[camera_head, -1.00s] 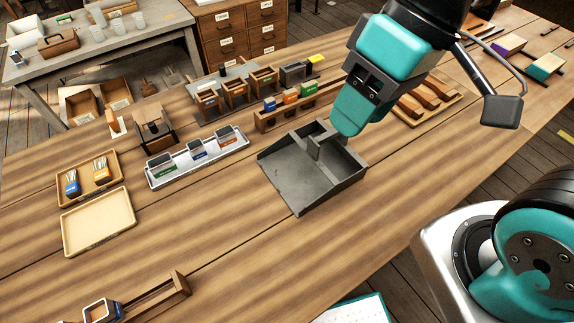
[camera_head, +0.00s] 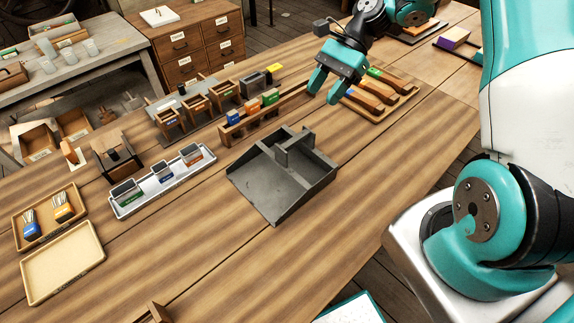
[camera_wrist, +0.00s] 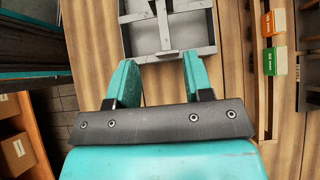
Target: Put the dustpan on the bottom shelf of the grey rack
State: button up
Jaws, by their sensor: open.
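The grey dustpan (camera_head: 262,190) lies flat on the wooden table (camera_head: 200,250), with a raised block-like handle part at its far edge. My gripper (camera_head: 327,92) is open and empty, above the table beyond the dustpan, near the row of small boxes. In the wrist view, the dustpan (camera_wrist: 186,32) shows at the top, ahead of the open fingers (camera_wrist: 158,62) and apart from them. I cannot make out the grey rack for sure in either view.
A white tray with small bins (camera_head: 165,200) stands left of the dustpan. A wooden rail with coloured boxes (camera_head: 232,132) and a tray of wooden-handled tools (camera_head: 375,95) lie behind it.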

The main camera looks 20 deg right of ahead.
jog(key=p, duration=0.1)
send_near(287, 143)
jog(key=x, duration=0.4)
jog(key=shift+s+d+f, duration=0.15)
jog(key=shift+s+f, duration=0.05)
jog(key=shift+s, duration=0.05)
jog(key=p+x, duration=0.1)
jog(key=x, duration=0.3)
jog(key=shift+w+a+p, duration=0.1)
jog(key=shift+a+p, duration=0.2)
jog(key=shift+p, duration=0.1)
jog(key=shift+a+f, duration=0.25)
jog(key=shift+f, duration=0.1)
grip_shut()
jog(key=shift+r, duration=0.1)
